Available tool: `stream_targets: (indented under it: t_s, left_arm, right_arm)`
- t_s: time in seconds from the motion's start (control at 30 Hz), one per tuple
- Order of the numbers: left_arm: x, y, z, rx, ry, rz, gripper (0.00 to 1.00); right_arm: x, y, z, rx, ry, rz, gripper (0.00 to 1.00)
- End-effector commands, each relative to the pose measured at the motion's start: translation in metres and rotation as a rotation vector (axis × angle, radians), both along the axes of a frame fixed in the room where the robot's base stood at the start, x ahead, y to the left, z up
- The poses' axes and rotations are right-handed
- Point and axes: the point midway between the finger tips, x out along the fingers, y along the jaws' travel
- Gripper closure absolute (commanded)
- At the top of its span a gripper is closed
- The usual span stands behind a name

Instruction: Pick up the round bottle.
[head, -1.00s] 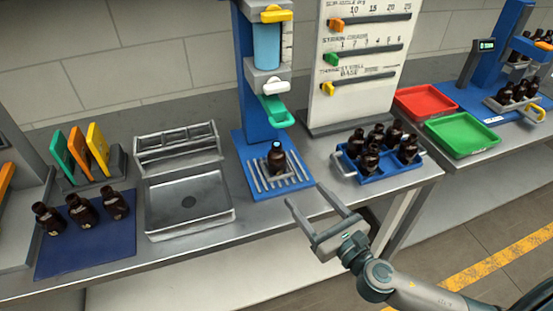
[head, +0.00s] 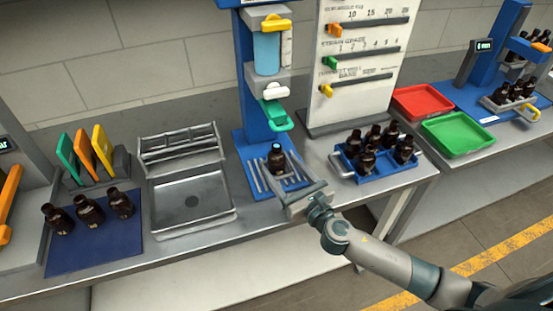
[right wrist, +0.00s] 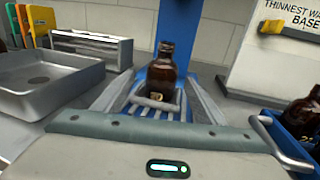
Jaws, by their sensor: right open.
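A brown amber bottle (head: 277,158) with a dark cap stands upright on the slatted blue stand (head: 250,190) under the dispenser in the head view. In the right wrist view the same bottle (right wrist: 164,72) stands ahead, between the two spread fingers. My right gripper (head: 297,182) is open and empty, at the front right of the stand. The bottle looks a little beyond the fingertips; whether they reach its sides I cannot tell. A pale bar crosses in front of the bottle's lower part in the right wrist view. My left gripper is not in view.
A blue crate (head: 378,178) with several brown bottles stands right of the stand. A grey metal tray (head: 192,232) lies to the left, then a dark blue mat (head: 95,262) with three bottles. Red (head: 422,100) and green (head: 457,135) trays are farther right.

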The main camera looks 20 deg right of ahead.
Motion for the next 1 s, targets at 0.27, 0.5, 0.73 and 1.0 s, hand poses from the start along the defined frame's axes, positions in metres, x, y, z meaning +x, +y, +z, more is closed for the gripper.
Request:
stream_targets:
  t_s: [0.27, 0.5, 0.73, 1.0]
  left_arm:
    - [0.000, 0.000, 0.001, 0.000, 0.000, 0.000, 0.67]
    - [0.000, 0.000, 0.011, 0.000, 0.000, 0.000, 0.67]
    - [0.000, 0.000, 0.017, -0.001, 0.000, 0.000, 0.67]
    - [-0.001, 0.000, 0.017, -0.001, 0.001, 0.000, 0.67]
  right_arm:
    - [0.002, 0.000, 0.001, 0.000, -0.001, -0.001, 0.35]
    - [0.024, 0.002, 0.001, 0.000, -0.001, -0.002, 0.35]
    - [0.048, 0.007, -0.002, 0.001, -0.001, -0.002, 0.35]
    - [0.051, 0.008, -0.003, 0.000, -0.001, 0.000, 0.35]
